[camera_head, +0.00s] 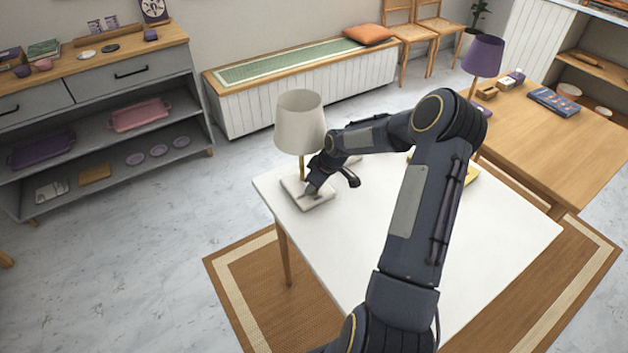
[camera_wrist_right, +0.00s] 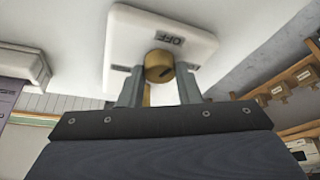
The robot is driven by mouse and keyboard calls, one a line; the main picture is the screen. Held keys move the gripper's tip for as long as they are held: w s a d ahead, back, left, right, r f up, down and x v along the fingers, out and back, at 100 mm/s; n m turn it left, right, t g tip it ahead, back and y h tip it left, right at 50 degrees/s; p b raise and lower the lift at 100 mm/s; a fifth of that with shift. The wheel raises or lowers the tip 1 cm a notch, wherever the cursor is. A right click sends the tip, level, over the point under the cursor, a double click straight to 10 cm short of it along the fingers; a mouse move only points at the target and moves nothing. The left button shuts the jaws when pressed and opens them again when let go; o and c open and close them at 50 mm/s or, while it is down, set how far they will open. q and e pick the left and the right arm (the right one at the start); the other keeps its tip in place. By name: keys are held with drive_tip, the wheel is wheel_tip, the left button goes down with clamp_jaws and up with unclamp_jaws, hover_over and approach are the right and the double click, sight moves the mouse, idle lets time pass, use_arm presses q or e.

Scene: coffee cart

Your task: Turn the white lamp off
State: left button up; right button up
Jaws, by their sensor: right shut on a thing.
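The white lamp (camera_head: 300,122) stands on the far left part of the white table, with a pale shade, a wooden stem and a square white base (camera_head: 291,186). In the right wrist view, its base (camera_wrist_right: 127,38) carries a round brass knob (camera_wrist_right: 159,64) beside a dark label reading OFF. My right gripper (camera_head: 312,188) is low at the lamp's base. In the wrist view its two fingers (camera_wrist_right: 159,80) are on either side of the knob, shut on it. I cannot tell whether the lamp is lit. My left gripper is not in view.
My right arm crosses the white table (camera_head: 490,235), hiding part of it and a yellow object (camera_head: 471,174). A purple lamp (camera_head: 483,55) stands on the wooden table (camera_head: 535,125) at right. A grey shelf unit (camera_head: 110,90) stands at left. The floor between is clear.

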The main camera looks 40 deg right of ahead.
drive_tip(key=shift+n+g+y, duration=0.3)
drive_tip(key=shift+n+y, duration=0.1)
drive_tip(key=shift+n, duration=0.7)
drive_tip(key=o, duration=1)
drive_tip(key=shift+s+d+r, duration=0.2)
drive_tip(key=shift+d+r, duration=0.05)
drive_tip(key=shift+r, duration=0.25)
drive_tip(key=s+d, duration=0.2)
drive_tip(key=s, duration=0.1)
drive_tip(key=s+d+b, duration=0.1)
drive_tip(key=s+d, duration=0.1)
drive_tip(key=s, duration=0.2)
drive_tip(key=s+d, duration=0.2)
drive_tip(key=s, duration=0.1)
drive_tip(key=shift+s+d+b, duration=0.1)
drive_tip(key=shift+s+b, duration=0.05)
drive_tip(key=shift+b, duration=0.2)
